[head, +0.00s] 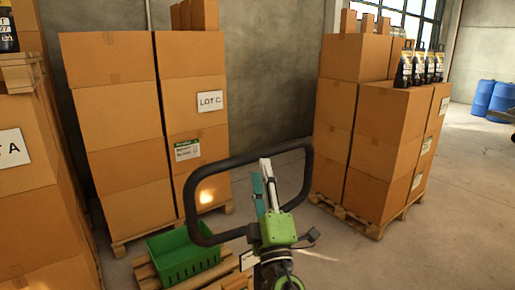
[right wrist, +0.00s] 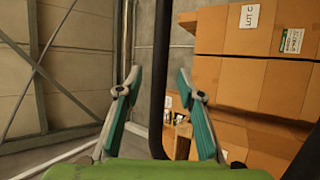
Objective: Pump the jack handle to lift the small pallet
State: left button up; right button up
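The black loop-shaped jack handle (head: 189,208) stands in the middle of the head view. My right gripper (head: 264,178) reaches up inside the loop, its tips near the top bar. In the right wrist view, the teal-padded fingers (right wrist: 160,95) are spread apart. A black handle bar (right wrist: 162,60) runs upright between them, with gaps visible on both sides. The small pallet (head: 148,272) is low in the head view, bearing a green crate (head: 182,262); part of it is hidden by the handle and my arm. My left gripper is not in view.
Tall carton stacks on pallets stand at the left (head: 30,200), behind the handle (head: 120,130) and at the right (head: 385,140). Black bottles (head: 420,66) top the right stack. Blue drums (head: 483,97) stand far right. Concrete floor is clear at lower right.

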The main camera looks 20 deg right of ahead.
aim_at(258, 157)
jog(key=p+x, duration=0.1)
jog(key=x, duration=0.5)
grip_shut()
jog(key=shift+f, duration=0.1)
